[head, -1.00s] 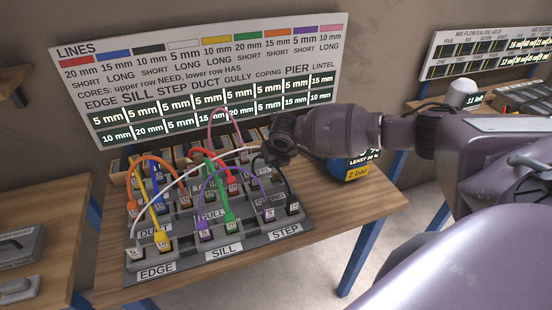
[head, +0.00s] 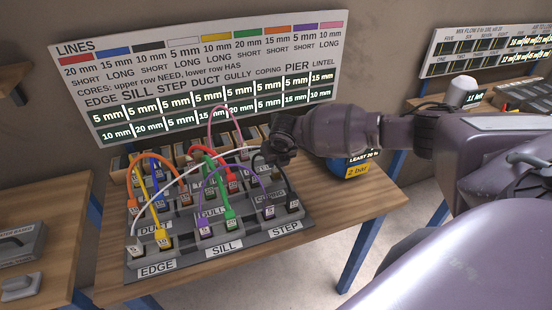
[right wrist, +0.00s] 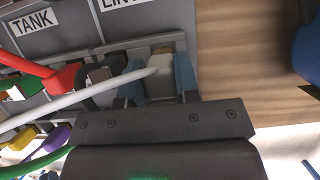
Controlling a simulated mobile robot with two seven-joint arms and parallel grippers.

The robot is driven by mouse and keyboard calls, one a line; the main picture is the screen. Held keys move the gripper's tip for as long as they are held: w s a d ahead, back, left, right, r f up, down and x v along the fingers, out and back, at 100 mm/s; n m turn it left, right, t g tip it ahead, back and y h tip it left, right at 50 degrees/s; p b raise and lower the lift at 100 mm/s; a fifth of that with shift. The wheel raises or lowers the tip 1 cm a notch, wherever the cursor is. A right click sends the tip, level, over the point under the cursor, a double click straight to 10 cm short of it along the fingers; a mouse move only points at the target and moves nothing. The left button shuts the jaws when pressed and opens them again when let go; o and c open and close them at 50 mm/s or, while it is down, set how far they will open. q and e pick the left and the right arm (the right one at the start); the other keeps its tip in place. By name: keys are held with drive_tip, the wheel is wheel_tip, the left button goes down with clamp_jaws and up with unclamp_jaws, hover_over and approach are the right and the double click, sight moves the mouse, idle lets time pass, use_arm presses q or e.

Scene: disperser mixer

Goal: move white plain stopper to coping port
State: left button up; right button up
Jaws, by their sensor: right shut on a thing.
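The white line (head: 190,175) runs from this stopper to a white stopper at the edge block (head: 135,250). The held stopper is at a row of sockets just below the lintel label (right wrist: 122,3). I cannot tell whether it is seated. My gripper hides part of the coping block. My left gripper is not in view.
Red, green, purple, yellow, orange, blue and black lines arch closely over the board. A black line end (right wrist: 97,78) is just left of my right fingers. A blue and yellow gauge box (head: 352,168) stands at right.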

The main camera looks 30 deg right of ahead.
sight(276, 167)
use_arm(q)
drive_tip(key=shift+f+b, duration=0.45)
drive_tip(key=shift+b, duration=0.05)
use_arm(e)
drive_tip(key=shift+f, duration=1.6)
drive_tip(key=o, duration=1)
drive_tip(key=shift+r, duration=0.1)
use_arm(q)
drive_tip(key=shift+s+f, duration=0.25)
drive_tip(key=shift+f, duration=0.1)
use_arm(e)
drive_tip(key=v, duration=1)
drive_tip(key=shift+s+r, duration=0.2)
drive_tip(key=shift+r, duration=0.1)
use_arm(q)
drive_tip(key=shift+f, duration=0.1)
